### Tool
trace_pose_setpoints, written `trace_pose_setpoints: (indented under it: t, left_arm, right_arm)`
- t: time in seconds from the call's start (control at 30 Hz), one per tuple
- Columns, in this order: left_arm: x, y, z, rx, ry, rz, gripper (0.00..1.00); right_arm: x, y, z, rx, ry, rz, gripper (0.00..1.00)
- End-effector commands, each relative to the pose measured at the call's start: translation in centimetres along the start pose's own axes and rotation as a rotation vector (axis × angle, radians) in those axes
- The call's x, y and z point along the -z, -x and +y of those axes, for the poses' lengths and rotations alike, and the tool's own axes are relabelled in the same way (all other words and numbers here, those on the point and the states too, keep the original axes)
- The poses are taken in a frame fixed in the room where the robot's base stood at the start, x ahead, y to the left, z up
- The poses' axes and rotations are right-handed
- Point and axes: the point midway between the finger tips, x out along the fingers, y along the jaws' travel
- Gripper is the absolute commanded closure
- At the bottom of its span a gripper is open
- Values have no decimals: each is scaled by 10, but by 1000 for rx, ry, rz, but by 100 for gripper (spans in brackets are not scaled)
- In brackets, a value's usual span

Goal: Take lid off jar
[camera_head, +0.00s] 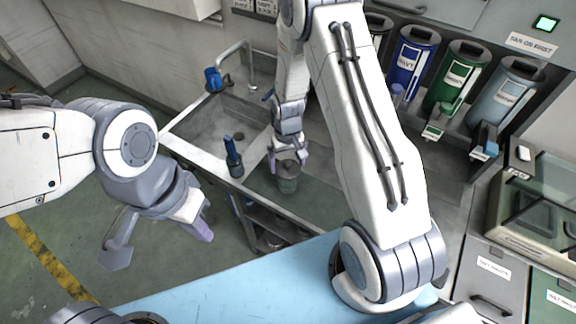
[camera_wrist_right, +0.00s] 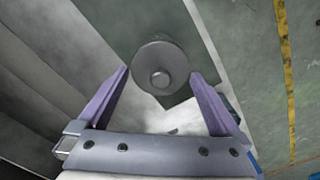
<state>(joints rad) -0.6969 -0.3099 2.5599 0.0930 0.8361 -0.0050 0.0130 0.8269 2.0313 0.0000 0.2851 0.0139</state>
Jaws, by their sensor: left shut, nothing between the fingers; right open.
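The jar (camera_head: 288,184) is a small grey-green container standing on the counter beside the sink. Its grey round lid (camera_head: 288,167) sits on top. My left gripper (camera_head: 203,230) is shut and empty, off to the left above the floor.
A dark bottle with a blue top (camera_head: 233,158) stands left of the jar at the sink's edge. A faucet (camera_head: 236,62) and the sink basin (camera_head: 205,130) lie behind. Several coloured dispensers (camera_head: 455,80) hang on the right wall. A blue surface (camera_head: 235,285) is in front.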

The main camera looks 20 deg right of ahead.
Motion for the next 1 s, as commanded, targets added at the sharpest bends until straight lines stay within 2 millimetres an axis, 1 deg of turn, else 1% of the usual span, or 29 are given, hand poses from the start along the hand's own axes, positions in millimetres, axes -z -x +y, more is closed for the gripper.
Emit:
trace_pose_setpoints:
  t: [0.1,0.33,0.37,0.4,0.47,0.5,0.83,1.0]
  left_arm:
    - [0,3,0,0,-1,0,100]
    - [0,3,0,0,-1,0,100]
    - [0,3,0,0,-1,0,100]
    - [0,3,0,0,-1,0,100]
    - [0,3,0,0,0,0,100]
    - [0,3,0,0,0,0,100]
    - [0,1,0,0,0,0,100]
    - [0,-5,0,0,1,0,100]
  right_arm:
    - [0,-7,0,0,0,0,0]
    - [0,-9,0,0,0,2,0]
    - [0,-9,0,0,0,2,8]
    - [0,-9,0,0,0,2,23]
    - [0,-8,0,0,0,2,46]
    - [0,-8,0,0,0,2,61]
    - [0,-7,0,0,0,2,61]
    - [1,3,0,0,0,5,61]
